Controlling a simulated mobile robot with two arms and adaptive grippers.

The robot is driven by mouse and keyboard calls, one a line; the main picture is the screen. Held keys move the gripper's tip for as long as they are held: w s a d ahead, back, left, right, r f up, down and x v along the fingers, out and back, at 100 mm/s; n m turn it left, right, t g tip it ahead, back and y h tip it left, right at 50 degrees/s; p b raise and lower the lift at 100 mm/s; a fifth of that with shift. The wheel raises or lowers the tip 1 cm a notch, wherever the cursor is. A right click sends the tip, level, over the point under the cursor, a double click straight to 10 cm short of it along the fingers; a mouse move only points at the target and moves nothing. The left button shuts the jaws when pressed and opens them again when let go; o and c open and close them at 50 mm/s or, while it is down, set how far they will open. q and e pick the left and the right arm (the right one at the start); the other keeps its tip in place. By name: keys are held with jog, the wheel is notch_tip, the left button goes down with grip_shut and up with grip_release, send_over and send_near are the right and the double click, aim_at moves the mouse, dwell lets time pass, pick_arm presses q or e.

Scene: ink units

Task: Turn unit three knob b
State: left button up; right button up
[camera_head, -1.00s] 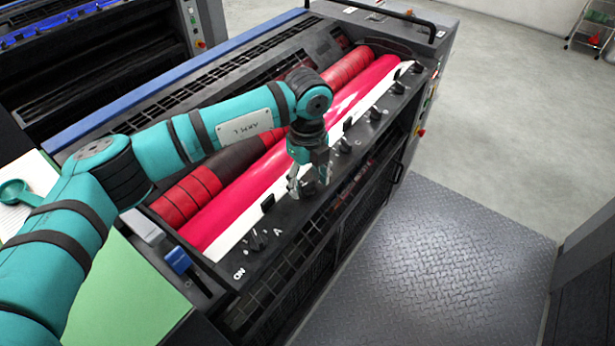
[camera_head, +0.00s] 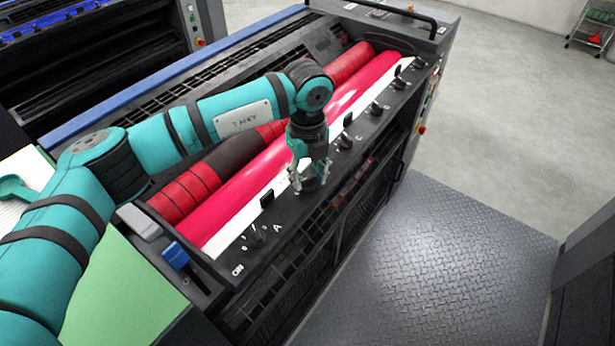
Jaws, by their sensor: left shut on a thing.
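Unit three (camera_head: 222,262) is the press unit with a pink-red roller and a row of small black knobs along its sloping dark front rail. My left gripper (camera_head: 310,181) points down onto this rail, between the knobs marked A (camera_head: 258,238) and C (camera_head: 344,142). It is shut on the knob at that place, knob b, which its fingers largely hide. The pointer and scale of knob b cannot be made out. My right gripper is out of view.
Another knob (camera_head: 376,109) sits farther up the rail. The pink-red roller (camera_head: 235,197) runs just behind the knobs. A blue-black press unit (camera_head: 90,60) stands at the back left. The metal tread plate (camera_head: 430,265) at the right is clear.

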pick_arm(q)
jog(key=m+b, duration=0.5)
jog(key=shift+f, duration=0.2)
jog(key=shift+m+b, duration=0.9)
jog(key=shift+m, duration=0.1)
jog(key=m+b, duration=0.2)
jog(key=shift+m, duration=0.4)
jog(key=m+b, duration=0.2)
jog(key=m, duration=0.1)
jog(key=shift+r+m, duration=0.15)
jog(key=shift+m, duration=0.15)
jog(key=m+b, duration=0.1)
jog(key=m, duration=0.2)
jog(key=shift+m, duration=0.3)
jog(key=m+b, duration=0.1)
jog(key=m, duration=0.2)
jog(key=shift+m, duration=0.3)
jog(key=m, duration=0.3)
jog(key=shift+r+m, duration=0.1)
jog(key=shift+m, duration=2.4)
